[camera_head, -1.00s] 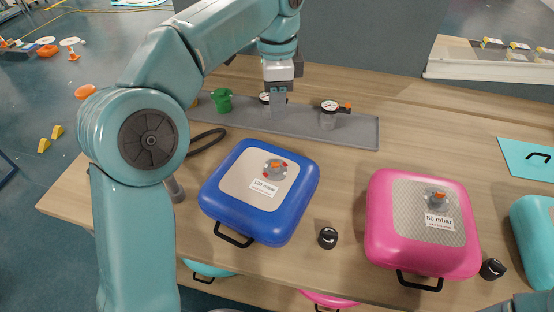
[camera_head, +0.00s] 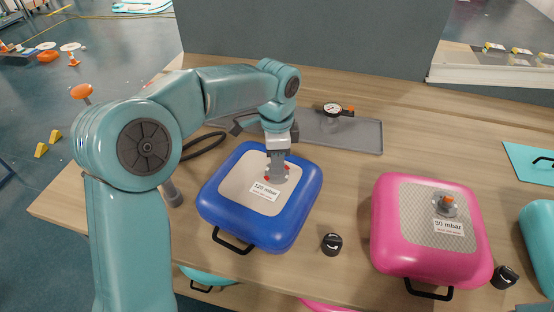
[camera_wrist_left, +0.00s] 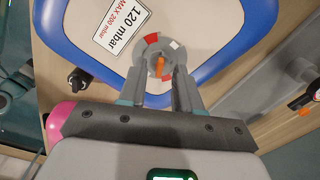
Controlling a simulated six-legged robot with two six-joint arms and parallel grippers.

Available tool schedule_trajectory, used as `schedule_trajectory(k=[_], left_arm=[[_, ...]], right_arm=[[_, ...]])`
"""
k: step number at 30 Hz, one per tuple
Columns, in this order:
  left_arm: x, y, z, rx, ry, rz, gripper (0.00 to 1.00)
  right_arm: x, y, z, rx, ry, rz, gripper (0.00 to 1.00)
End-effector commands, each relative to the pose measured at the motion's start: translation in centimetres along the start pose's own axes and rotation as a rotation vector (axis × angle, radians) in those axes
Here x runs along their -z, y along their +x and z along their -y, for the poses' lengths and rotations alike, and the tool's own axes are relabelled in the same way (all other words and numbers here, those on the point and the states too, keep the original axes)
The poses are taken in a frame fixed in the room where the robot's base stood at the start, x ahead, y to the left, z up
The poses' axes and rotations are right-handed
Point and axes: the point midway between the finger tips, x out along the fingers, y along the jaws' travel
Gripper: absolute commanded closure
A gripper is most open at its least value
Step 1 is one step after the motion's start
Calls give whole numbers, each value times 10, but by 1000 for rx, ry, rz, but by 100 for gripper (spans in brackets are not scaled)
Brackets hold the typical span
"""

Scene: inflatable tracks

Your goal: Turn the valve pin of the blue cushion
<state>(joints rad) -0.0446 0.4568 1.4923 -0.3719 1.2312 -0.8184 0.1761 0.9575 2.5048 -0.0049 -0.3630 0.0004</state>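The blue cushion (camera_head: 222,212) lies on the wooden table, with a pale top panel and a 120 mbar label (camera_head: 264,191). Its round grey valve has red segments and is mostly hidden by my left gripper (camera_head: 277,175) in the head view. In the left wrist view the valve (camera_wrist_left: 152,45) shows with its orange pin (camera_wrist_left: 159,66) in the middle. My left gripper (camera_wrist_left: 160,76) is open, its two fingers apart on either side of the pin. I cannot tell whether they touch it. My right gripper is not in view.
A pink cushion (camera_head: 400,255) with an 80 mbar label lies to the right. A black knob (camera_head: 332,244) stands between the cushions, another (camera_head: 504,277) beside the pink one. A grey tray (camera_head: 360,137) with a gauge (camera_head: 333,109) lies behind. A black hose loop (camera_head: 205,147) lies left.

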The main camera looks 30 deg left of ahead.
Motion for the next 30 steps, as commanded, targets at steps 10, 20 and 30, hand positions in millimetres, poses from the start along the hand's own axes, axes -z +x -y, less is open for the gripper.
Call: schedule_trajectory(k=[10, 20, 30], left_arm=[[1, 5, 0, 0, 0, 0, 70], [0, 3, 0, -1, 22, 1, 100], [0, 2, 0, -3, 414, 1, 100]], right_arm=[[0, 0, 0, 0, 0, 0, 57], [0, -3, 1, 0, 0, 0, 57], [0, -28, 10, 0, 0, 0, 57]])
